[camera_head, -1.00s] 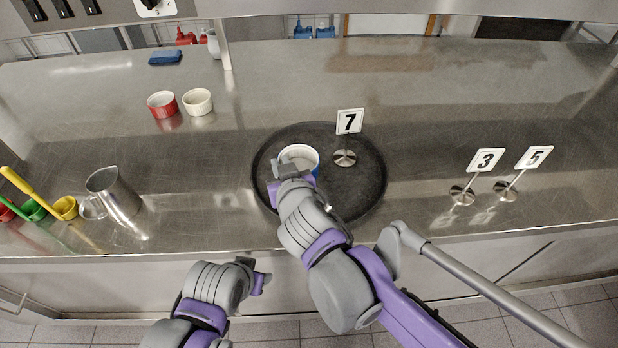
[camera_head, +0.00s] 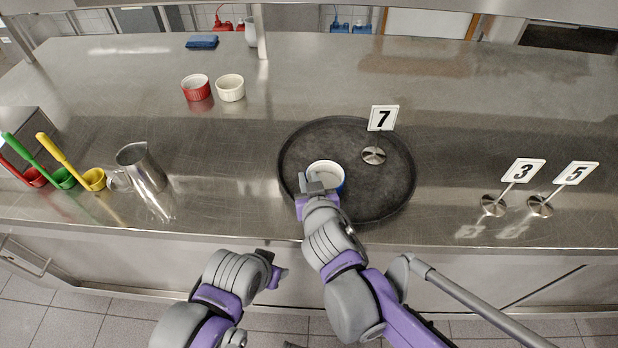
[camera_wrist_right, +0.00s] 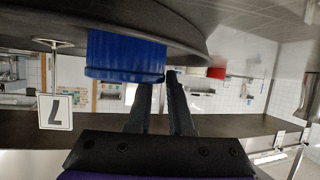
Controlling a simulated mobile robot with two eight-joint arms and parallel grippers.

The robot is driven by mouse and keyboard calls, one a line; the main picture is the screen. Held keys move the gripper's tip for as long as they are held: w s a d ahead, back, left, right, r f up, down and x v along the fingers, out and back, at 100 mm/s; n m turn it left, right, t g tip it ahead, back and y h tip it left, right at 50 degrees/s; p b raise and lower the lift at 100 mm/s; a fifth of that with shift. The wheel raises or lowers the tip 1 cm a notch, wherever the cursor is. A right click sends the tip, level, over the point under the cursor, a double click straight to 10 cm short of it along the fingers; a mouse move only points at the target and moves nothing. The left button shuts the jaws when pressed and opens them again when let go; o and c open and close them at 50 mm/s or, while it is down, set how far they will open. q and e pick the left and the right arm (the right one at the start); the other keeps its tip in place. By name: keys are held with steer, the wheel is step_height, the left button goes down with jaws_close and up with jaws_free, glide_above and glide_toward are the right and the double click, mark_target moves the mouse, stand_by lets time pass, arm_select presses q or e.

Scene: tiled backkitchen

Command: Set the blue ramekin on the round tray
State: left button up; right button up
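The blue ramekin (camera_head: 340,187), white inside, is upright at the front left part of the dark round tray (camera_head: 395,200). In the right wrist view, which is upside down, its ribbed blue wall (camera_wrist_right: 125,55) shows close against the tray (camera_wrist_right: 188,32); whether it bears fully on the tray is hard to tell.
Number stand 7 (camera_head: 374,155) is on the tray, right of the ramekin. Stands 3 (camera_head: 493,205) and 5 (camera_head: 540,206) are to the right. A steel jug (camera_head: 145,168) and colored ladles (camera_head: 93,180) are left. Red (camera_head: 196,88) and white (camera_head: 231,88) ramekins stand farther back.

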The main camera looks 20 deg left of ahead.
steer(key=shift+o, duration=1.4)
steer(key=shift+s+d+r, duration=0.1)
steer(key=shift+s+r, duration=0.1)
steer(key=shift+r, duration=0.05)
steer(key=p+v, duration=0.2)
steer(key=v, duration=0.9)
steer(key=shift+s+d+p, duration=0.15)
steer(key=shift+s+p, duration=0.1)
steer(key=shift+p, duration=0.05)
steer(key=d+f+m+h, duration=0.1)
steer(key=d+f, duration=0.1)
steer(key=d, duration=0.3)
steer(key=w+d+f+m+g+h, duration=0.1)
steer(key=d+h, duration=0.1)
steer(key=d, duration=0.2)
steer(key=d+f+m+h, duration=0.1)
steer(key=d+f, duration=0.1)
steer(key=d, duration=0.3)
steer(key=shift+w+d+f+g+h, duration=0.2)
steer(key=shift+d+f+g+h, duration=0.1)
steer(key=shift+h, duration=0.1)
steer(key=s+d+f+m+g+h, duration=0.1)
steer(key=s+d+f+m+g, duration=0.2)
steer(key=d, duration=1)
steer(key=shift+s+d+f+g+h, duration=0.25)
steer(key=shift+s+f+g, duration=0.75)
steer(key=shift+s+f, duration=1.65)
